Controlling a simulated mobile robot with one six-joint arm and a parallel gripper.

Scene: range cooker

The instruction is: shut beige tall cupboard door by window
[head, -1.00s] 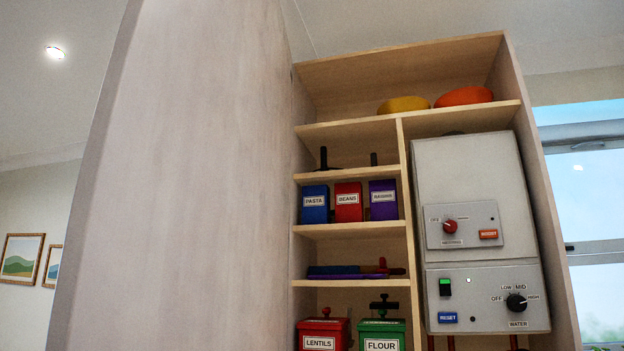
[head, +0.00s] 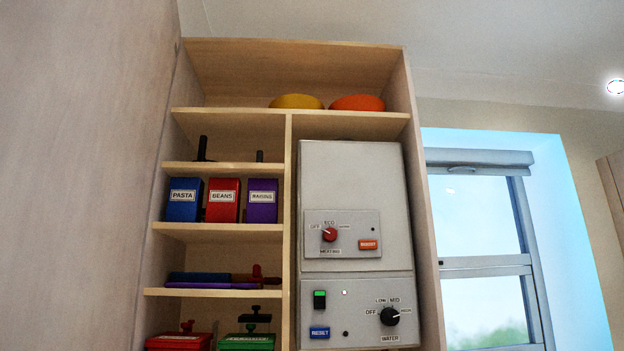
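The tall cupboard (head: 429,230) stands open in the head view, to the left of the window. Its beige door (head: 75,190) stands wide open at the left and fills the left side of the view. The door's hinge edge meets the cupboard's left side. The door's free edge and any handle are out of view. My gripper is not in view.
Inside the cupboard are shelves with labelled tins (head: 222,200), yellow and orange bowls (head: 357,103), and a grey control unit (head: 352,200) with knobs. The window (head: 485,250) is at the right. The floor is out of view.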

